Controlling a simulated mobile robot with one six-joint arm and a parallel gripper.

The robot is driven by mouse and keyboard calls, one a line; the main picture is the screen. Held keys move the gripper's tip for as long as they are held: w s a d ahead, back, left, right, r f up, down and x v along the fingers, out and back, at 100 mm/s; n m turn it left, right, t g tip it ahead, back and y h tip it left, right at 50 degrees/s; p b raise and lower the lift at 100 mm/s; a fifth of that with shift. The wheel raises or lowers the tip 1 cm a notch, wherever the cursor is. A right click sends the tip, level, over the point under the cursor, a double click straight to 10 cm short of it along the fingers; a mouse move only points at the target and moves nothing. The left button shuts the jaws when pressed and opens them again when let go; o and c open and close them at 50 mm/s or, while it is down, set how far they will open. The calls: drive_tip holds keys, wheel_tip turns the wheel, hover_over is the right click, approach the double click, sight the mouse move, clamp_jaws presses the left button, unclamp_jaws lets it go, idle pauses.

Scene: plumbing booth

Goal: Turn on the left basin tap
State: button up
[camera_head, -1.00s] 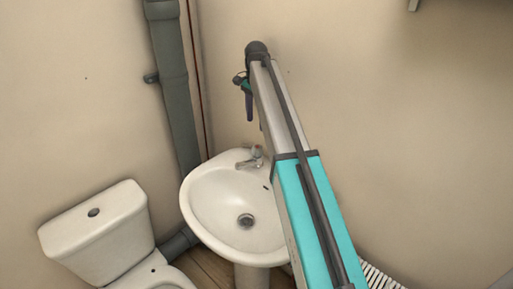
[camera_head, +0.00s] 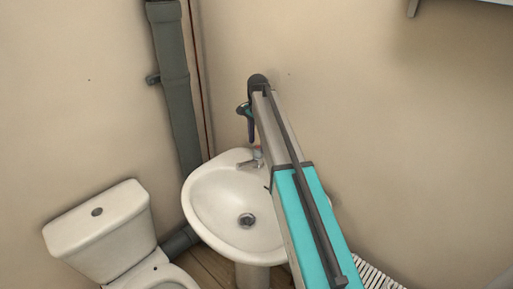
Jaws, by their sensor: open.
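The white basin (camera_head: 213,217) stands against the wall in the middle of the view, with a drain in its bowl. One small metal tap (camera_head: 247,164) shows at its back rim, with its spout pointing left and a small reddish mark on top. My gripper (camera_head: 251,140) hangs at the end of my arm, pointing down just above the tap. It is open and small in the view. I cannot tell whether it touches the tap top. My arm hides the right part of the basin and anything on that side of the rim.
A white toilet (camera_head: 98,222) stands left of the basin. A thick grey pipe (camera_head: 176,95) runs down the corner behind them. A white slatted thing (camera_head: 378,277) is at the lower right.

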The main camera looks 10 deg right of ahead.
sight(257, 147)
drive_tip(key=shift+f, duration=1.8)
drive_tip(key=shift+c, duration=0.3)
